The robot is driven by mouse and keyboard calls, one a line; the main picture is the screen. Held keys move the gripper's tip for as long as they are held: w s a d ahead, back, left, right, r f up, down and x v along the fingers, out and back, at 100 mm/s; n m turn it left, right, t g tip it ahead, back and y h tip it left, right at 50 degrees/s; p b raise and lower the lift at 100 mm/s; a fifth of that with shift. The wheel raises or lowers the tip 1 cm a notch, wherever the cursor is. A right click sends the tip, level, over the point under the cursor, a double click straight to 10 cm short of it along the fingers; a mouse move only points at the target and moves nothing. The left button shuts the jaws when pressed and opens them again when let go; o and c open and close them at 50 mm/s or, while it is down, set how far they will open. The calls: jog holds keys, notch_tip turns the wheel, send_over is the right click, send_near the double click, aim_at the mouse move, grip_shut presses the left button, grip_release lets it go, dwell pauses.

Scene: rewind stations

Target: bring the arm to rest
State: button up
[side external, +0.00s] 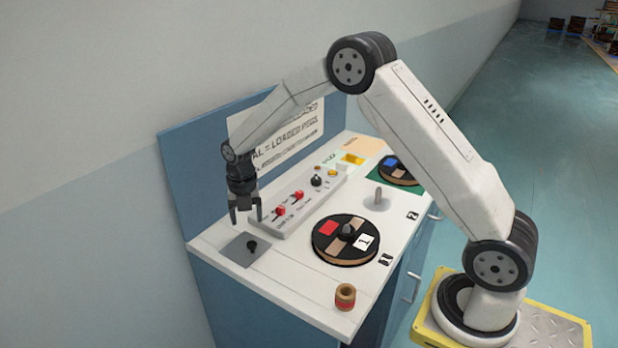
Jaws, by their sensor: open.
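My gripper (246,216) hangs from my white arm, pointing down at the left part of the white bench top (300,300). Its two dark fingers are apart, with nothing seen between them. It is above a grey square plate (233,251) that has a small black knob (252,246) on it. The fingertips look a little above the plate; the exact gap cannot be told from this one view.
A control box (302,204) with red switches and a black knob stands right of my gripper. A reel (346,240) with red and white labels lies in front of it. A metal peg (378,198), a second reel (398,170) on green and a small spool (345,296) are also on top.

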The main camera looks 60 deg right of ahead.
jog(key=shift+s+a+r+m, duration=0.15)
jog(key=shift+s+r+m, duration=0.3)
jog(key=shift+s+m, duration=0.4)
jog(key=s+a+r+m+t, duration=0.1)
jog(key=s+r+m, duration=0.1)
jog(key=s+m, duration=0.8)
jog(key=s+a+r+m+t, duration=0.1)
jog(key=s+r+m, duration=0.1)
jog(key=s+m, duration=0.9)
jog(key=m, duration=0.4)
jog(key=shift+t, duration=0.3)
